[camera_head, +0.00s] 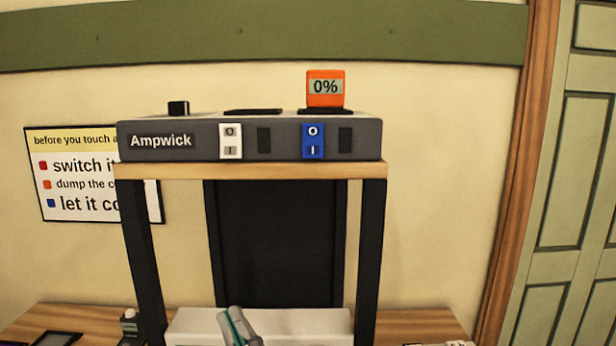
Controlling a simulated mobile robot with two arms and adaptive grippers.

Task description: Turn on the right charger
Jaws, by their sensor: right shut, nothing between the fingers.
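The grey Ampwick charger unit (190,141) sits on a raised wooden shelf. Its front has a white switch (230,141) on the left and a blue switch (313,141) on the right, both marked O and I. A dark narrow panel is beside each switch. An orange battery (326,100) reading 0% stands on the right dock (325,111) on top. The left dock (253,112) is empty. My right gripper (238,322) is shut and empty, low in the view, below the shelf and apart from the switches. My left gripper is out of view.
The shelf (250,171) stands on dark posts above a wooden table (420,327). A white box-like surface (300,324) lies behind my gripper. A small black block (178,108) is on the unit's left top. A warning sign (85,185) hangs left; a green door is right.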

